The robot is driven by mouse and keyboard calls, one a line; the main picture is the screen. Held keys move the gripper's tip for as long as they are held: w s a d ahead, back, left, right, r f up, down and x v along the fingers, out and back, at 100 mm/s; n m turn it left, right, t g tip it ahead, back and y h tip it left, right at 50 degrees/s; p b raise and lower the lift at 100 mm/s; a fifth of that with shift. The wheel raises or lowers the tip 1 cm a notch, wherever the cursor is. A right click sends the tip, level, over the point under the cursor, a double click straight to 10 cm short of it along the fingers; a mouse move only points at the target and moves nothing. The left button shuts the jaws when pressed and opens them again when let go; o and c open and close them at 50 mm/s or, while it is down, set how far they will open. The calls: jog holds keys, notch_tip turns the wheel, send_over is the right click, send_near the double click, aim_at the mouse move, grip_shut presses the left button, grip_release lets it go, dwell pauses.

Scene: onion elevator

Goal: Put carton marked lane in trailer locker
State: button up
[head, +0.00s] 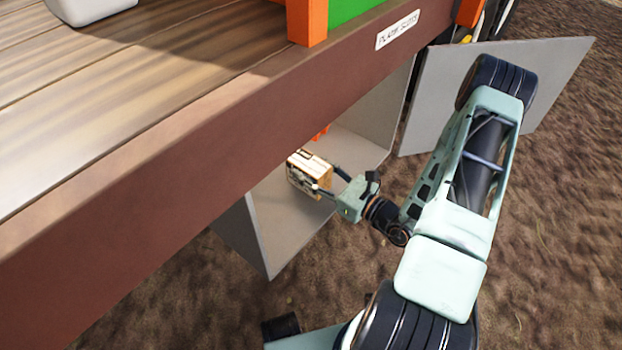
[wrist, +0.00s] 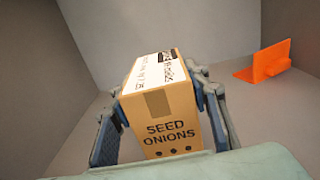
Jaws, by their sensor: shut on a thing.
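My gripper (head: 328,184) is shut on a small brown carton (head: 311,172) inside the open grey locker (head: 290,230) under the trailer deck. In the wrist view the carton (wrist: 165,112) stands between the two fingers of my gripper (wrist: 158,105). Its near face reads "SEED ONIONS", and a white label with dark print covers part of its top. I cannot read a lane mark. The locker's grey walls and floor (wrist: 60,150) surround the carton. I cannot tell whether the carton touches the locker floor.
An orange bracket-like piece (wrist: 268,62) lies in the locker, right of the carton. The open grey door (head: 500,90) stands at the right, close to my arm. The trailer's brown side beam (head: 190,165), with a "PLANK SLOTS" label (head: 397,30), overhangs the locker.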

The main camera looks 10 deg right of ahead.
jog(key=shift+w+f, duration=0.25)
jog(key=shift+f, duration=0.1)
jog(key=shift+w+f+b, duration=0.15)
jog(key=shift+f+b, duration=0.5)
jog(key=shift+f, duration=0.85)
jog(key=shift+f, duration=0.15)
jog(key=o, duration=1.6)
jog(key=shift+d, duration=0.1)
